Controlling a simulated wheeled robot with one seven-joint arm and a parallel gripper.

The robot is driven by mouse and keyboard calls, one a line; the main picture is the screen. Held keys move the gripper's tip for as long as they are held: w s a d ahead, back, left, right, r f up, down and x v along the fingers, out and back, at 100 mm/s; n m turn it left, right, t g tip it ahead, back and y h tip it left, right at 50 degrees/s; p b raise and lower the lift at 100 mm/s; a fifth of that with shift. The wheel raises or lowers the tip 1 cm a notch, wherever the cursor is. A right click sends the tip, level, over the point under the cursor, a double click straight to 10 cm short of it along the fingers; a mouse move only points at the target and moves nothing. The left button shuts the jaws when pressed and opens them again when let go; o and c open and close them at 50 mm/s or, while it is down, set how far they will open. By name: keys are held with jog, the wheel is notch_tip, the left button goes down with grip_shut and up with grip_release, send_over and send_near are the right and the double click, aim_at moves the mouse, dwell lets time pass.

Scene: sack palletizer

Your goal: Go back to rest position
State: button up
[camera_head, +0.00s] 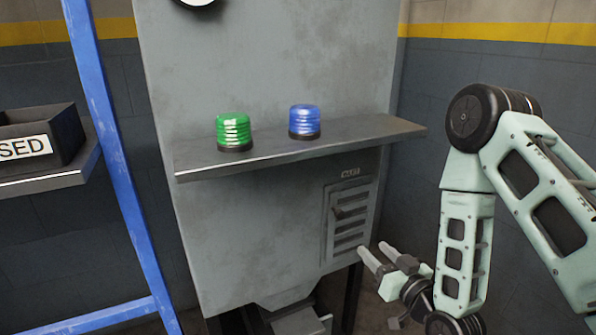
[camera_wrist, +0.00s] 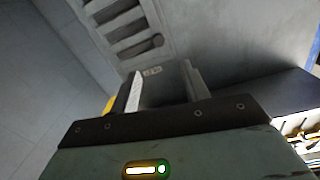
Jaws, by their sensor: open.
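My gripper (camera_head: 374,258) is at the lower right in the head view, in front of the lower part of the grey machine cabinet (camera_head: 270,60). Its two fingers are apart with nothing between them. In the wrist view the open fingers (camera_wrist: 162,88) point toward the cabinet face, and the space between them is empty. My arm folds down from the right side of the head view. Whether the fingertips touch the cabinet cannot be told.
A grey shelf (camera_head: 380,130) juts from the cabinet and carries a green beacon (camera_head: 234,132) and a blue beacon (camera_head: 304,121). A slotted vent panel (camera_head: 350,222) is below it. A blue post (camera_head: 105,140) and a dark bin (camera_head: 40,135) stand at left.

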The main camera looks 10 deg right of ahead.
jog(key=s+a+r+n+g+p, duration=0.45)
jog(key=a+r+g, duration=0.4)
jog(key=a, duration=0.25)
jog(key=s+r+g+h+p, duration=0.1)
jog(key=s+r+g+p, duration=0.1)
jog(key=s, duration=0.5)
jog(key=s+r+n+g+h+p, duration=0.1)
jog(key=s+r+g+h, duration=0.1)
jog(key=s+r, duration=0.5)
jog(key=s+r+g+h+p, duration=0.1)
jog(key=s+r+g, duration=0.3)
jog(key=s, duration=0.4)
jog(key=shift+d+r+n+g+p, duration=0.15)
jog(key=shift+d+n+g+p, duration=0.2)
jog(key=shift+p, duration=0.5)
jog(key=shift+a, duration=0.1)
